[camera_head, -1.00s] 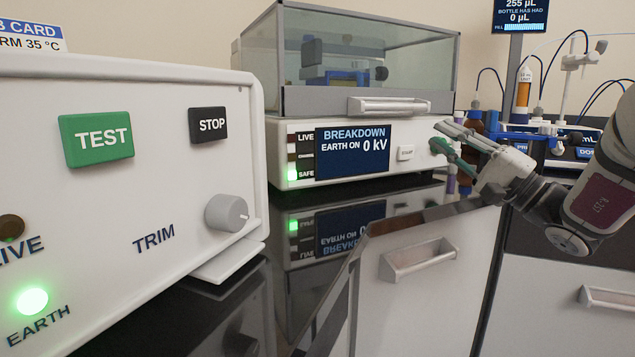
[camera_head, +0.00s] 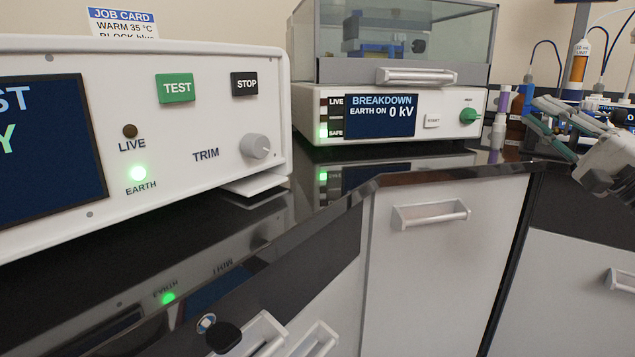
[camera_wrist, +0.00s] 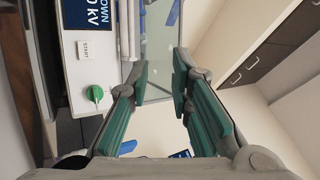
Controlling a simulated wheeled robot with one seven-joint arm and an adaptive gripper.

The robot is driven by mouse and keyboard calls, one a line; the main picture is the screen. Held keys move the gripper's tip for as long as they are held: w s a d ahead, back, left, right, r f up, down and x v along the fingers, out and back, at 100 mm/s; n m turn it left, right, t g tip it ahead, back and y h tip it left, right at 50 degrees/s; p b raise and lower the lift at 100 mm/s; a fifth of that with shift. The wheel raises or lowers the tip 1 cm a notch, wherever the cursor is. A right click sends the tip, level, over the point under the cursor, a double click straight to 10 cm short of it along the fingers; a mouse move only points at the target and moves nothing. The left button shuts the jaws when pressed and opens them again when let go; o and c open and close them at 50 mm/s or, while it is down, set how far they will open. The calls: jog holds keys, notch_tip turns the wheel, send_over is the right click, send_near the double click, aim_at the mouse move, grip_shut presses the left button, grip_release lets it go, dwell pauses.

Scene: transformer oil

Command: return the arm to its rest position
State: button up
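My gripper (camera_head: 549,128) is at the right edge of the head view, above the dark bench top. Its green-padded fingers are apart with nothing between them. In the wrist view my gripper (camera_wrist: 160,85) is also open and empty, with the breakdown tester (camera_wrist: 85,60) beside it on the left. The tester's green knob (camera_wrist: 94,93) is to the left of the fingers and apart from them. In the head view the knob (camera_head: 468,115) shows to the left of the gripper. Most of my arm is outside the head view.
The test unit (camera_head: 215,120) with TEST and STOP buttons fills the left; its EARTH lamp (camera_head: 138,173) is lit green. The breakdown tester (camera_head: 390,140) reads 0 kV, SAFE lit. Small vials (camera_head: 500,105) and a syringe stand (camera_head: 580,60) are behind the gripper. Drawer fronts lie below.

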jog(key=s+a+f+n+g+y, duration=0.25)
jog(key=a+g, duration=0.25)
jog(key=a, duration=0.4)
jog(key=s+a+f+n+g+y, duration=0.1)
jog(key=s+a+n+g, duration=0.15)
jog(key=a+g, duration=0.4)
jog(key=s+a+f+n+g+h, duration=0.25)
jog(key=s+a+f+g, duration=0.35)
jog(key=s+a, duration=0.6)
jog(key=s+f+g+h, duration=0.3)
jog(key=s+f+h, duration=0.3)
jog(key=s+f, duration=0.45)
jog(key=s+d+f+n+h, duration=0.2)
jog(key=s+d+f+h, duration=0.2)
jog(key=s+d+h, duration=0.4)
notch_tip(320, 180, up, 37)
jog(key=d+t+p, duration=0.2)
jog(key=t+p, duration=0.3)
jog(key=p, duration=3)
jog(key=shift+s+d+r, duration=0.15)
jog(key=shift+s+d, duration=0.1)
jog(key=shift+d, duration=0.1)
